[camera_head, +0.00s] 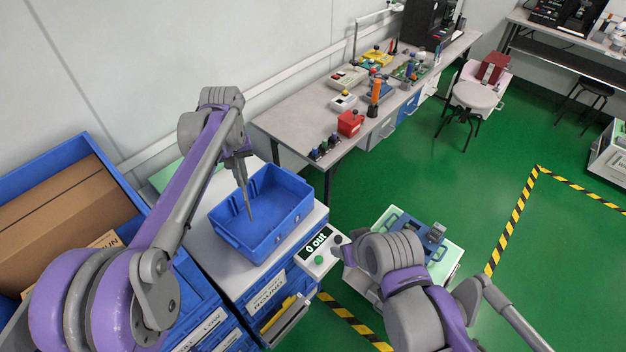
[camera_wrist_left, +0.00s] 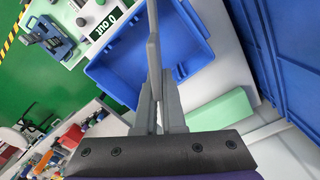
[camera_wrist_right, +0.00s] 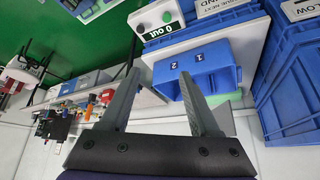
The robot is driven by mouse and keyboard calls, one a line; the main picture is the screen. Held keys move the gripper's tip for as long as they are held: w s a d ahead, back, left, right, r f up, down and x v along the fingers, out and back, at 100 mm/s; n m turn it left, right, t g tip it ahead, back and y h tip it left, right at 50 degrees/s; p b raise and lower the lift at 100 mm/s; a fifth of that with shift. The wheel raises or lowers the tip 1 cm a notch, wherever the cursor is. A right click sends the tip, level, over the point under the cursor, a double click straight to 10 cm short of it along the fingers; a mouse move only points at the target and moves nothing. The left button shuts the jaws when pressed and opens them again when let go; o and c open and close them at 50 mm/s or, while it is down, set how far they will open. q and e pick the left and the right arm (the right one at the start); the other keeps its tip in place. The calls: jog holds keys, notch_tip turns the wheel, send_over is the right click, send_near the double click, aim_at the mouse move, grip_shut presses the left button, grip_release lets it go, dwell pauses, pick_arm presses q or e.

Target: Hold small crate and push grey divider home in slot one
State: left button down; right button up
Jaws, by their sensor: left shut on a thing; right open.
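The small blue crate (camera_head: 282,228) stands open on a white-topped cabinet; it also shows in the left wrist view (camera_wrist_left: 105,72). My left gripper (camera_head: 243,172) is above the crate and shut on the thin grey divider (camera_head: 250,205), which hangs down over the crate's inside. The left wrist view shows the divider nearly edge-on (camera_wrist_left: 154,30); whether it touches a slot or the floor I cannot tell. My right gripper (camera_wrist_right: 158,72) is open and empty, facing the crate's outer wall (camera_wrist_right: 222,72), which bears the numbers 1 and 2. Its fingertips look apart from the crate.
A control box reading "0 out" (camera_head: 318,243) stands close at the crate's right. A large blue bin with a cardboard box (camera_head: 70,205) is at the left. A stand with a tester (camera_head: 448,250) is at the right. A cluttered workbench (camera_head: 300,120) is behind; green floor lies open.

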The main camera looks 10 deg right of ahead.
pick_arm(q)
jog(key=shift+w, duration=0.3)
pick_arm(e)
jog(key=w+a+n+y, duration=0.2)
jog(key=w, duration=0.7)
jog(key=n+t+y, duration=0.4)
jog(key=n+y, duration=0.1)
jog(key=y, duration=0.1)
send_near(297, 177)
jog(key=x, duration=1)
jog(key=shift+s, duration=0.1)
grip_shut()
